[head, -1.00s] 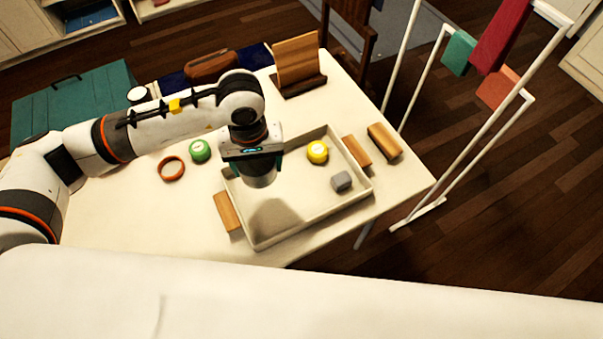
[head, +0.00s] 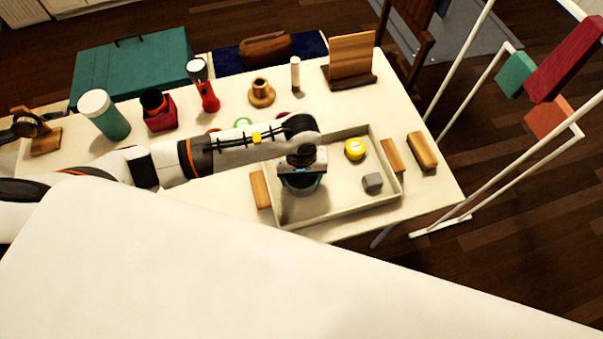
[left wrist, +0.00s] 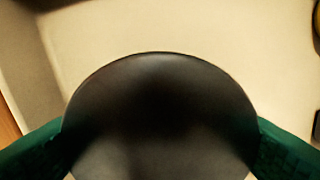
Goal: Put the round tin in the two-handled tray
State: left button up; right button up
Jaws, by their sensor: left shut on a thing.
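The round tin (left wrist: 160,120) has a dark, smooth round top and fills the lower middle of the left wrist view. My left gripper (head: 302,180) is shut on it, with a green finger at each side of the tin. In the head view the tin is mostly hidden under my gripper, inside the outline of the left part of the two-handled tray (head: 345,214). The tray is pale and shallow, with a wooden handle (head: 260,190) at its left and another (head: 393,155) at its right. I cannot tell whether the tin touches the tray floor. My right gripper is not in view.
A yellow round thing (head: 355,149) and a grey block (head: 372,182) sit in the tray's right half. A wooden block (head: 422,150) lies right of the tray.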

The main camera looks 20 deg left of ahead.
pick_arm(q)
jog(key=shift+f, duration=0.1)
jog(key=shift+f, duration=0.1)
jog(key=o, duration=1)
jog(key=shift+r, duration=0.25)
notch_tip(320, 180, up, 11)
jog(key=shift+r+b, duration=0.1)
jog(key=shift+b, duration=0.95)
jog(key=shift+r, duration=0.4)
